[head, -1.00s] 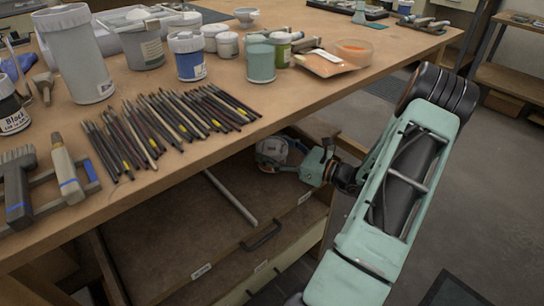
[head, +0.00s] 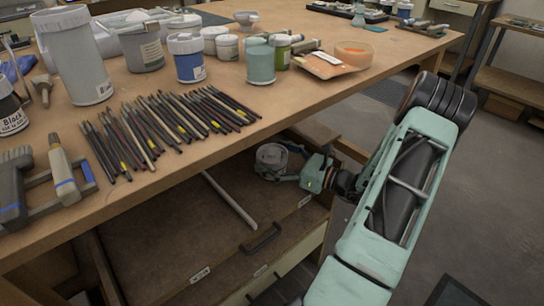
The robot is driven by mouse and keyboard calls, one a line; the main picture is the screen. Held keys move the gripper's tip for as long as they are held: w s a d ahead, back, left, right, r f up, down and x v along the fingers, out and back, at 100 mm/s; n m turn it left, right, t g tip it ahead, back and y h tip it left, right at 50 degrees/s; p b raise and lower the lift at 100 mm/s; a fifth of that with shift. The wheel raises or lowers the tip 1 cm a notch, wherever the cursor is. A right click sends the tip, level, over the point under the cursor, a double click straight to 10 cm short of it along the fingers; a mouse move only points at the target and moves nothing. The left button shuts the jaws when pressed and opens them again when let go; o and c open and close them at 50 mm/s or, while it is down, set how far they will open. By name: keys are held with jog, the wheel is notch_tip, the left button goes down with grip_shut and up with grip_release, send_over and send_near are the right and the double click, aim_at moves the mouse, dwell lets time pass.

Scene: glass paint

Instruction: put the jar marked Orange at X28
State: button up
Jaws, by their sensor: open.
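A pale grey jar (head: 270,157) stands in the back right part of an open drawer (head: 150,240) under the table. Its label cannot be read from here, so I cannot tell whether it is marked Orange. My gripper (head: 285,177) is open, low on the jar's right side and pointing left. The finger tips are small and partly hidden against the jar, so I cannot tell whether they touch it. The drawer front has a small white label (head: 200,273), too small to read surely.
A grey rod (head: 230,201) lies in the drawer, left of the jar. Much of the drawer floor is bare.

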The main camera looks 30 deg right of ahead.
jog(key=p+v, duration=0.2)
jog(key=v, duration=0.8)
jog(key=shift+s+d+r+p, duration=0.15)
jog(key=shift+s+d+p, duration=0.1)
jog(key=shift+p, duration=0.05)
jog(key=shift+s+d, duration=0.3)
jog(key=shift+s, duration=0.35)
